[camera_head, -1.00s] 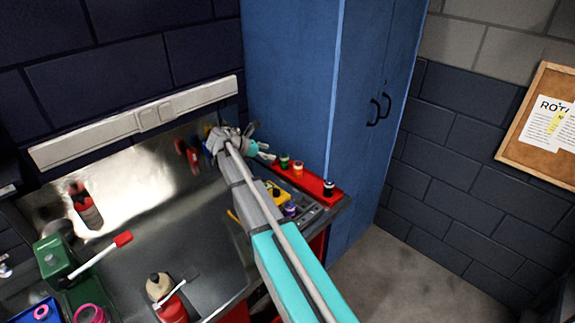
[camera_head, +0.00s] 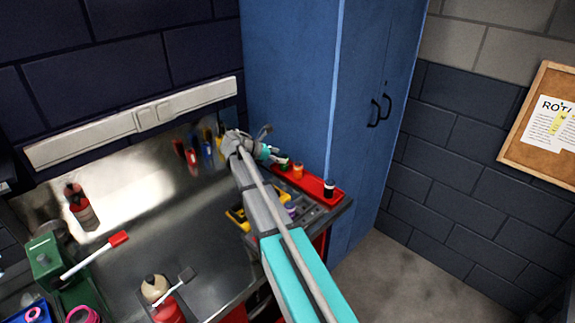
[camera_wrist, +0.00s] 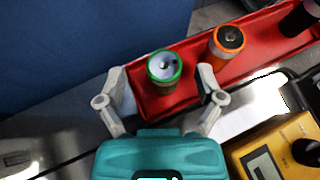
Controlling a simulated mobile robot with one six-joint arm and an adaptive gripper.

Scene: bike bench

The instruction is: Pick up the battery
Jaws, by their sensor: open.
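Several upright cylinders that look like batteries stand in a red tray (camera_head: 314,184). In the wrist view, one has a green rim (camera_wrist: 163,66), one an orange rim (camera_wrist: 229,40), and a dark one (camera_wrist: 301,18) is at the right edge. The orange one (camera_head: 298,171) and the dark one (camera_head: 329,188) also show in the head view. My gripper (camera_wrist: 160,78) is open and empty. In the wrist view its fingers appear on either side of the green-rimmed battery; I cannot tell their height above it. In the head view my gripper (camera_head: 271,153) is at the tray's left end.
A yellow multimeter (camera_wrist: 278,152) lies beside the tray, close to my gripper's right. A blue cabinet (camera_head: 290,80) rises behind the tray. Hand tools (camera_head: 196,155) hang behind the bench. The middle of the metal bench (camera_head: 185,225) is mostly clear.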

